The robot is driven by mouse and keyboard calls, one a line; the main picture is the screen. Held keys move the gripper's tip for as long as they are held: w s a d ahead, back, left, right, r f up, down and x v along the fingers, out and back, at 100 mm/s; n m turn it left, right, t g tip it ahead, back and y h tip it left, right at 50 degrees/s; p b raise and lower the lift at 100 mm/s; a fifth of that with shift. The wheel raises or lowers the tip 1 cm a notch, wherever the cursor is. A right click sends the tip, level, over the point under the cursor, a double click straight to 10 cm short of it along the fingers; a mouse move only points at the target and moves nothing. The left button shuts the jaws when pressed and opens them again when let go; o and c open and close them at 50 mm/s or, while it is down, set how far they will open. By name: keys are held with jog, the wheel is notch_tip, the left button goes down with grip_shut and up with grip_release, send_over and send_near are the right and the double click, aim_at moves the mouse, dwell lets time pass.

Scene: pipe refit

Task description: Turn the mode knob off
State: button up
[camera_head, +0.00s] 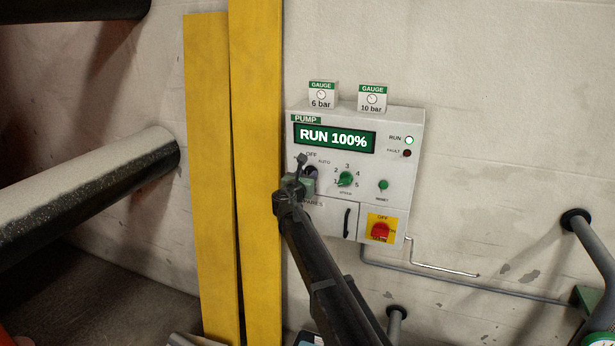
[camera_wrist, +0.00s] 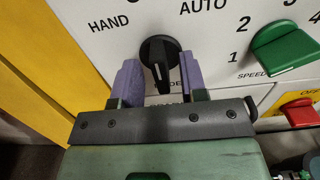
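The mode knob (camera_wrist: 158,54) is black with a raised grip bar and a small white mark towards its lower end in the wrist view. HAND is printed to its upper left and AUTO to its upper right; OFF is out of that view. My gripper (camera_wrist: 160,68) is open, one purple finger on each side of the knob, with small gaps showing. In the head view, my gripper (camera_head: 301,178) covers most of the knob. The pump panel (camera_head: 415,150) there shows OFF above the knob. Its display (camera_head: 334,138) reads RUN 100%, and the RUN lamp (camera_head: 409,140) looks lit.
The green speed knob (camera_head: 345,179) is right of the mode knob, with the green reset button (camera_head: 383,185) beyond. A red switch (camera_head: 380,231) on a yellow plate is lower right. Yellow boards (camera_head: 257,100) stand close on the left. Two gauges (camera_head: 372,98) sit on top.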

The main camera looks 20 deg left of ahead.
jog(key=shift+w, duration=0.45)
grip_shut()
jog(key=shift+m, duration=0.4)
jog(key=m, duration=0.3)
jog(key=shift+d, duration=0.1)
jog(key=shift+f+m, duration=0.1)
jog(key=shift+m, duration=2.4)
jog(key=shift+s+d, duration=0.1)
grip_release()
